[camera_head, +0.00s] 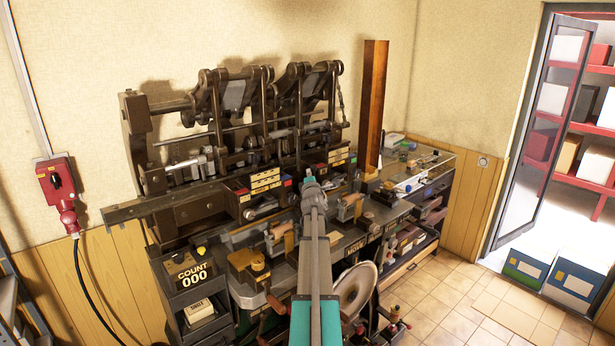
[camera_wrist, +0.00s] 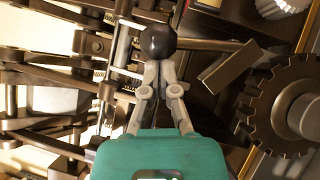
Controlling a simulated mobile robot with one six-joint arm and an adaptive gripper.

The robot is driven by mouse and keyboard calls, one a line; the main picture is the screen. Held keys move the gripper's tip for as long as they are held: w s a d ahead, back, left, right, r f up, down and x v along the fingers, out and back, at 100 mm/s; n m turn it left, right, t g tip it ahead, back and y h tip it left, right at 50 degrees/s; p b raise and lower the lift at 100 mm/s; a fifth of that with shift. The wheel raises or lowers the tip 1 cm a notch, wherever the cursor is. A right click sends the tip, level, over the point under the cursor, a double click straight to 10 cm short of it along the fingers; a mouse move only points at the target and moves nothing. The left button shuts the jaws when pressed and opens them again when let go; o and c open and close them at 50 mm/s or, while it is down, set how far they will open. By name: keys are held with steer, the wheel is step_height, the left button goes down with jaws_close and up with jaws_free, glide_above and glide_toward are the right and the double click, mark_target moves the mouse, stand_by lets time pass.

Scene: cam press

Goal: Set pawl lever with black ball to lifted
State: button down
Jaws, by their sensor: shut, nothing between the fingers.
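The black ball (camera_wrist: 158,42) of the pawl lever shows in the wrist view, just beyond my fingertips. The lever's arm appears to run right from near the ball, but I cannot tell which bar belongs to it. My gripper (camera_wrist: 158,68) is shut and empty, its fingertips close below the ball in the picture; I cannot tell if they touch it. In the head view my gripper (camera_head: 312,188) is in front of the press machine (camera_head: 255,125), and the ball cannot be made out there.
A toothed wheel (camera_wrist: 285,105) is right of my gripper in the wrist view, with dark bars and rods around it. In the head view a large round wheel (camera_head: 355,288) is beside my arm, and a tall brown post (camera_head: 373,100) stands right of the press. The tiled floor (camera_head: 440,290) at right is mostly clear.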

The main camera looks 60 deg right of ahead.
steer(key=shift+s+d+r+p, duration=0.25)
steer(key=shift+d+r+p, duration=0.15)
steer(key=shift+d, duration=0.3)
steer(key=shift+a, duration=0.15)
steer(key=w+a+b+v, duration=0.1)
steer(key=w+v, duration=0.1)
steer(key=v, duration=1)
steer(key=shift+a+r+b, duration=0.25)
steer(key=shift+a+b, duration=0.05)
steer(key=shift+a, duration=0.35)
stand_by(0.3)
